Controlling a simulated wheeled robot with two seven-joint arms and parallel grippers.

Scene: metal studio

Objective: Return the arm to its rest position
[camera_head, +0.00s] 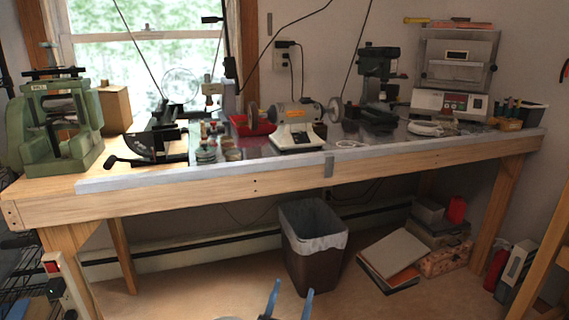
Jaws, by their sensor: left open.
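My left gripper (293,287) shows at the bottom middle edge of the head view. Its two blue fingers point up in the picture and stand apart, with nothing seen between them. The fingertips appear just below and in front of the dark waste bin (312,262); I cannot tell the gap. The rest of the left arm is almost wholly below the frame. My right gripper is not in view.
A wooden workbench (255,187) crosses the view, carrying a green press (55,125), a bench grinder (296,128) and other machines. Boxes and boards (395,252) lie beneath it on the right. Open floor (190,287) lies left of the bin.

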